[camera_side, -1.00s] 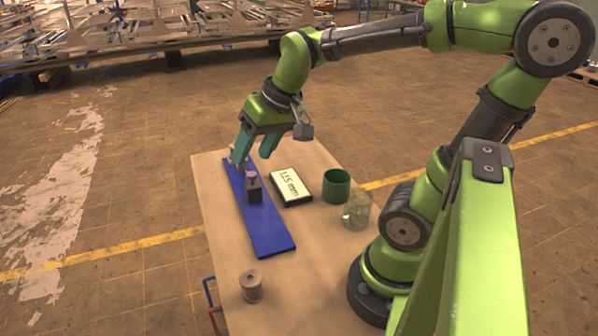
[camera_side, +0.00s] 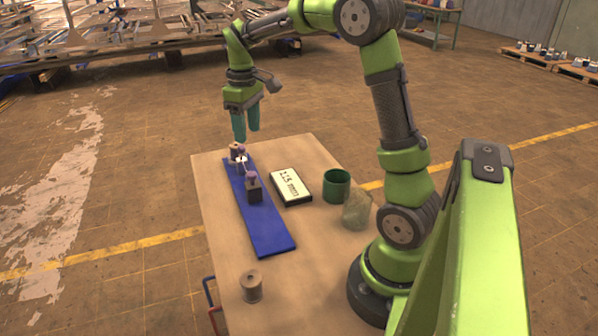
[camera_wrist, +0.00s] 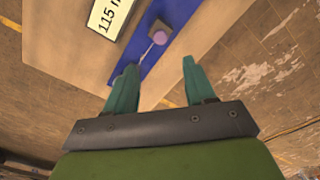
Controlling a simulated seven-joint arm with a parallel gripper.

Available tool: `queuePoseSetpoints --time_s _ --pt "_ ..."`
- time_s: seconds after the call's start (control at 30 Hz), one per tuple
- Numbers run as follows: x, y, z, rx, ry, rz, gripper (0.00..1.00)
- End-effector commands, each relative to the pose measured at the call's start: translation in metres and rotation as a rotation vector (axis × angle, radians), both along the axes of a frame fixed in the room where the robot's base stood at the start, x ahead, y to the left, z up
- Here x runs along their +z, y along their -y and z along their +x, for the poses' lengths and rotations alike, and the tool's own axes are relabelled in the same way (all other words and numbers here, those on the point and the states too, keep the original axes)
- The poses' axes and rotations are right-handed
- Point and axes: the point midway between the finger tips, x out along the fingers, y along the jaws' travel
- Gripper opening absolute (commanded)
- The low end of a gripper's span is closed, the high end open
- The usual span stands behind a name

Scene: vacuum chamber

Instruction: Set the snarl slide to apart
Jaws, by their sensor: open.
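The slide is a long blue rail (camera_side: 262,218) on the table, also in the wrist view (camera_wrist: 133,71). A dark block with a purple knob (camera_side: 253,185) stands on it near the middle; the wrist view shows this knobbed block (camera_wrist: 159,36) too. A second, paler block with a purple top (camera_side: 241,161) sits near the rail's far end. A thin light strand runs between the two. My gripper (camera_side: 245,126) is open and empty, pointing down above the far end of the rail, apart from both blocks.
A display (camera_side: 290,186) reading 115 mm lies right of the rail. A green cup (camera_side: 336,186) and a clear jar (camera_side: 356,210) stand farther right. One spool (camera_side: 251,287) is at the table's front; another spool-like piece (camera_side: 234,151) is by the rail's far end.

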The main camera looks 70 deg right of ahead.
Motion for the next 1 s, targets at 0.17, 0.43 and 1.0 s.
queuePoseSetpoints --time_s 0.17,0.43,1.0 --pt "-0.041 0.000 -0.001 -0.001 -0.004 0.002 0.54" --pt "-0.095 0.000 -0.001 -0.002 -0.002 0.002 0.54" --pt "-0.122 0.000 0.000 -0.002 0.002 0.000 0.54"
